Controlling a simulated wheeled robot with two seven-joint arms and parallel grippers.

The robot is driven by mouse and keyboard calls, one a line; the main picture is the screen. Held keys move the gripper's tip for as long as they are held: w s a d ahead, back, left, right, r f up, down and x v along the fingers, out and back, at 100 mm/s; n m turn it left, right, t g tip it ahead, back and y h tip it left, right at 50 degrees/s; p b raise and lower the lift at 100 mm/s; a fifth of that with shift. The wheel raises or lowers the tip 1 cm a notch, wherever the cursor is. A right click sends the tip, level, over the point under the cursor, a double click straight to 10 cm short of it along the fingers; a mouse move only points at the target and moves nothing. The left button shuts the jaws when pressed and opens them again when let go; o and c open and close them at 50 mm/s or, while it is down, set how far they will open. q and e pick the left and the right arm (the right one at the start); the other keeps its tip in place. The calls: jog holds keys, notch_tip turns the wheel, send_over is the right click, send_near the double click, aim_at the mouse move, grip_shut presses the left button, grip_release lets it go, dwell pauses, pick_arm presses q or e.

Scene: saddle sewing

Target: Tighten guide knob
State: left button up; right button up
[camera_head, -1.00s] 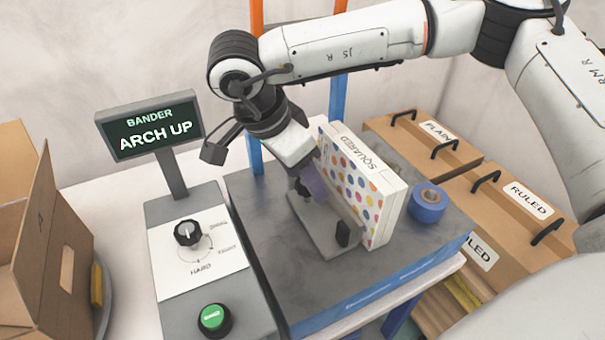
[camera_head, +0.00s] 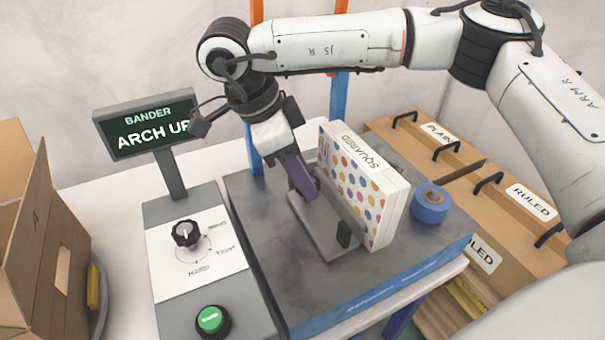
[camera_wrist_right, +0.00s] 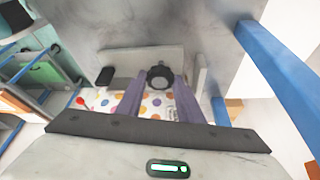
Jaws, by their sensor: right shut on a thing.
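My right gripper (camera_head: 306,190) reaches down from the back to the left end of the grey guide (camera_head: 322,230). In the right wrist view its two purple fingers (camera_wrist_right: 160,88) lie on either side of a dark round guide knob (camera_wrist_right: 160,76) and are shut on it. In the head view the fingers hide this knob. A small black block (camera_head: 343,235) stands at the guide's other end and also shows in the wrist view (camera_wrist_right: 104,76). A white box marked SQUARED (camera_head: 362,185), with coloured dots, stands upright against the guide. My left gripper is not in view.
The bander panel (camera_head: 195,250) has a black dial and a green button; its screen (camera_head: 150,128) reads ARCH UP. Blue tape (camera_head: 431,203) lies right of the box. Blue and orange posts (camera_head: 338,105) rise behind. Brown boxes flank the table.

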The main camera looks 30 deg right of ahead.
jog(key=o, duration=1.1)
jog(key=shift+c, duration=0.2)
jog(key=shift+a+r, duration=0.1)
jog(key=v, duration=1)
